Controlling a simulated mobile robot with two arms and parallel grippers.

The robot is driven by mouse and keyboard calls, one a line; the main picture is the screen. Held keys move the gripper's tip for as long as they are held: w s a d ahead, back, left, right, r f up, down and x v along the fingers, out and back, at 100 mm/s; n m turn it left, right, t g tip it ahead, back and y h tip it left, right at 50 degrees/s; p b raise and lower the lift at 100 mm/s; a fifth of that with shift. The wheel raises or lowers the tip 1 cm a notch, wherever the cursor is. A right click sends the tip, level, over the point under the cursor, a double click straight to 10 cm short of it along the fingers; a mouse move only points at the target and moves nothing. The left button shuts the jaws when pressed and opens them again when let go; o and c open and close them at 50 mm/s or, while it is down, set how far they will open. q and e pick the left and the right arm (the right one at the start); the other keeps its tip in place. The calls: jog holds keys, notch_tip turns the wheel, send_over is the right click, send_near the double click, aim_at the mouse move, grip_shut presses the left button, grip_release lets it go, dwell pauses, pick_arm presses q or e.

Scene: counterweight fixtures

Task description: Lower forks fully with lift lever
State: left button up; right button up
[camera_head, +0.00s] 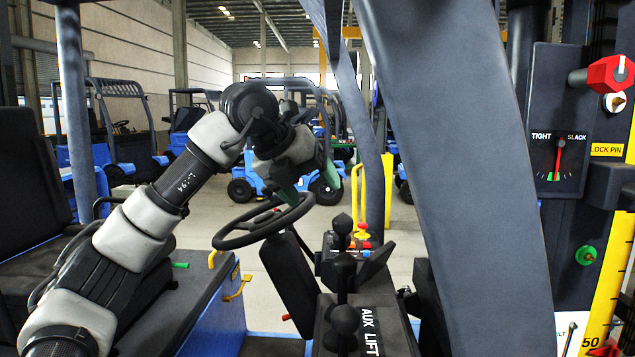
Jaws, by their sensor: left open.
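I cannot tell for certain which is the lift lever. My left gripper (310,184) is open, its greenish fingers apart, above the steering wheel and up and left of the levers. It appears empty and touches no lever. My right gripper is not in view. The forks are not seen.
The steering wheel (265,222) lies just below my left gripper. A thick grey post (455,150) crosses the view right of the levers. Further right are a TIGHT/SLACK gauge (558,125), a red knob (610,74) and a LOCK PIN label (607,149). Blue forklifts stand behind.

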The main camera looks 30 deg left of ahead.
aim_at(340, 217)
pick_arm(q)
jog(key=x, duration=0.1)
jog(key=b+x, duration=0.1)
jog(key=x, duration=0.1)
jog(key=shift+s+d+f, duration=0.1)
jog(key=shift+d+f, duration=0.05)
jog(key=shift+f, duration=0.25)
jog(key=shift+w+d+f, duration=0.45)
jog(key=shift+w+f, duration=0.2)
jog(key=shift+w, duration=0.2)
jog(key=x, duration=0.3)
jog(key=shift+w+d+f+b, duration=0.1)
jog(key=shift+w+b, duration=0.25)
jog(key=shift+w, duration=0.05)
jog(key=shift+f, duration=0.1)
jog(key=shift+w+f, duration=0.1)
jog(key=c, duration=0.7)
jog(key=shift+c, duration=0.5)
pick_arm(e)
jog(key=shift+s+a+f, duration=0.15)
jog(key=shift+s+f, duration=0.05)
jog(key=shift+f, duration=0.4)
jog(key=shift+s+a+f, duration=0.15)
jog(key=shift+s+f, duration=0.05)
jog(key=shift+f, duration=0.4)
pick_arm(q)
jog(key=shift+d, duration=0.1)
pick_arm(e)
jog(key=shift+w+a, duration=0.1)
